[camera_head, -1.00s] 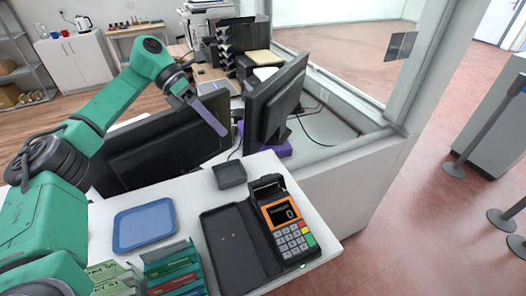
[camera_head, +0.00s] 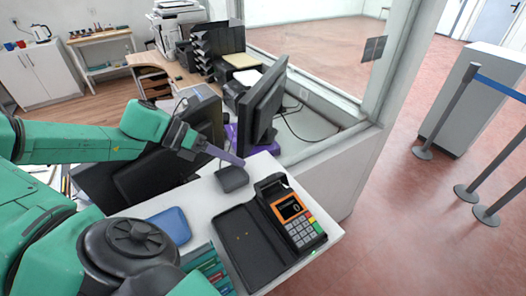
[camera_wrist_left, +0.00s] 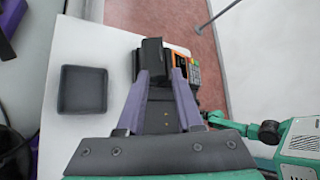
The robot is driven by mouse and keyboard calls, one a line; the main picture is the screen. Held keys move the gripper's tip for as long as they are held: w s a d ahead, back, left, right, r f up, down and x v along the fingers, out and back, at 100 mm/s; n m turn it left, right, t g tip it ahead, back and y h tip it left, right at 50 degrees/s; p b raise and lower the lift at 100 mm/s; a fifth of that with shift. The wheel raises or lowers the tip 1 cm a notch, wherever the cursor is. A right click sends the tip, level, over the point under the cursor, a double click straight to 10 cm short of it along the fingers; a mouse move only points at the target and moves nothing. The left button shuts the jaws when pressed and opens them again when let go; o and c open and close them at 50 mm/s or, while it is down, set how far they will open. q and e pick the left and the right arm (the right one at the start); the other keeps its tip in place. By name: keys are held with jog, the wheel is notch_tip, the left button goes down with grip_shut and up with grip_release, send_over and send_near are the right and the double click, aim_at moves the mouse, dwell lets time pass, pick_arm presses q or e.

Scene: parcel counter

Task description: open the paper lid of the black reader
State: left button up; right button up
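The black reader (camera_head: 297,220) stands on the right of the white counter, with an orange-framed screen and a keypad. Its black paper lid (camera_head: 271,186) is at its far end; I cannot tell whether it is fully shut. The lid also shows in the left wrist view (camera_wrist_left: 150,58), just beyond the fingertips. My left gripper (camera_head: 241,163) has purple fingers and hangs up and left of the lid, apart from it. In the left wrist view its fingers (camera_wrist_left: 160,74) are spread with nothing between them. Part of my right arm (camera_wrist_left: 250,129) shows there; its fingers are unclear.
A black open folder-like tray (camera_head: 246,245) lies left of the reader. A small dark dish (camera_head: 232,179) sits under the left fingers. A blue tray (camera_head: 172,224) and green boxes (camera_head: 205,265) are further left. Monitors (camera_head: 262,105) stand behind.

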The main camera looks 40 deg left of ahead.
aim_at(260, 182)
pick_arm(q)
jog(key=p+x, duration=0.2)
jog(key=x, duration=0.5)
jog(key=shift+d, duration=0.2)
jog(key=shift+w+d+f, duration=0.15)
jog(key=shift+w+f, duration=0.15)
jog(key=shift+f, duration=0.1)
jog(key=shift+s, duration=0.1)
grip_shut()
dwell(0.5)
